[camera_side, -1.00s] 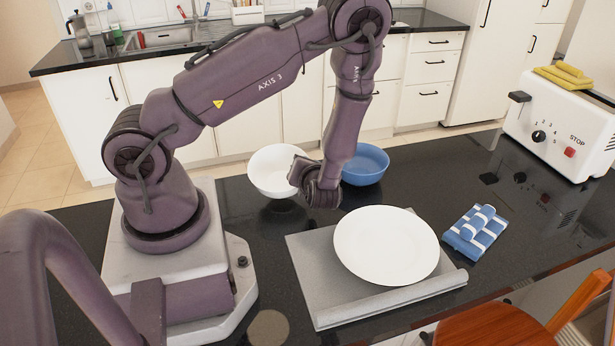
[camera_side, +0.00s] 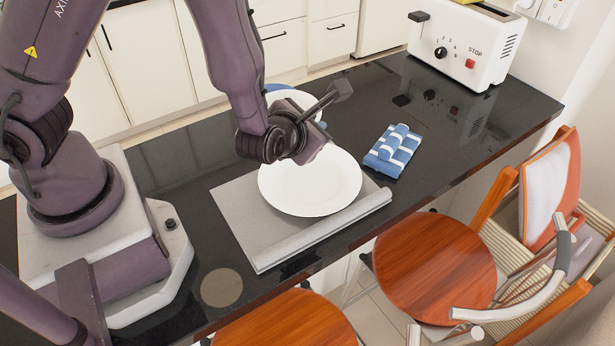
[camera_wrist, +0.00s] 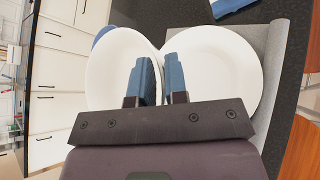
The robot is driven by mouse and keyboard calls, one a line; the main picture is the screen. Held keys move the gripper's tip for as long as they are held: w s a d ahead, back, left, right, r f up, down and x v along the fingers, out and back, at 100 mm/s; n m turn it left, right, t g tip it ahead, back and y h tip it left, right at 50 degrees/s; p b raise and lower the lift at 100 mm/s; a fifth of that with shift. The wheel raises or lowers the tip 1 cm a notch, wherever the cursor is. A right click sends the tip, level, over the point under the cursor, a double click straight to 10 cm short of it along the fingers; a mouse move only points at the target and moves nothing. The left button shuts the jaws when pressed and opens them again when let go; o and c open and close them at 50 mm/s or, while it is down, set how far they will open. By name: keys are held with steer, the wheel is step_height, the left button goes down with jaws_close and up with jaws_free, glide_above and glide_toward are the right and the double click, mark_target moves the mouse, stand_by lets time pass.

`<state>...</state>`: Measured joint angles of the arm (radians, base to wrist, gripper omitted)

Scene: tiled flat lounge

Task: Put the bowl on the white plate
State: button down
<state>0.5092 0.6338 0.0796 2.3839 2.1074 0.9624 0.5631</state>
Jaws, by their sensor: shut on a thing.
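The white bowl (camera_side: 294,98) is at the far side of the white plate (camera_side: 315,190) in the side view, partly hidden by my gripper (camera_side: 308,125). In the wrist view, my gripper (camera_wrist: 158,75) is shut on the bowl's wall, with one finger inside the bowl (camera_wrist: 110,62) and one outside. The plate (camera_wrist: 218,65) is right beside the bowl there, its left edge close to the bowl's rim. The plate is empty and lies on a grey mat (camera_side: 238,215). The bowl's underside is hidden, so its height is unclear.
A blue bowl (camera_side: 277,87) is mostly hidden behind the white bowl. A folded blue-and-white striped cloth (camera_side: 392,150) lies right of the plate. A white toaster (camera_side: 465,50) stands at the back right. Wooden chairs (camera_side: 435,265) stand along the counter's front edge.

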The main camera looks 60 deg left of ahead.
steer(key=d+m+h, duration=0.3)
steer(key=d, duration=0.2)
glide_above(328, 200)
steer(key=shift+m+t, duration=0.3)
steer(key=shift+m, duration=0.1)
steer(key=shift+f, duration=4.25)
steer(key=c, duration=1.1)
jaws_free()
steer(key=shift+f, duration=0.1)
steer(key=shift+c, duration=0.2)
